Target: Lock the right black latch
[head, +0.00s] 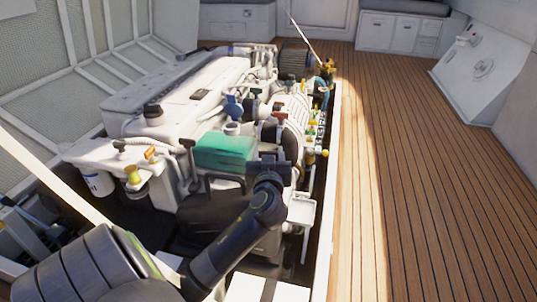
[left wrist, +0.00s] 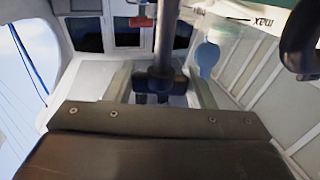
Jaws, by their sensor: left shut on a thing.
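My left gripper (head: 268,165) is at the right front corner of the green translucent box (head: 225,151) on the engine. In the left wrist view, its two fingers (left wrist: 161,92) are shut on a dark handle with a grey upright shaft (left wrist: 165,45), which appears to be the right black latch. In the head view the gripper hides this latch. Another black latch (head: 187,152) stands upright at the left of the green box. A dark curved handle (left wrist: 299,40) also shows at the right edge of the left wrist view. My right gripper is not in view.
The white engine (head: 185,85) with pipes and small valves fills the middle. A yellow-capped filler (head: 133,175) and a white filter (head: 98,184) are at its left front. A pale hatch edge (head: 325,190) borders the engine. The wooden floor (head: 430,170) at the right is clear.

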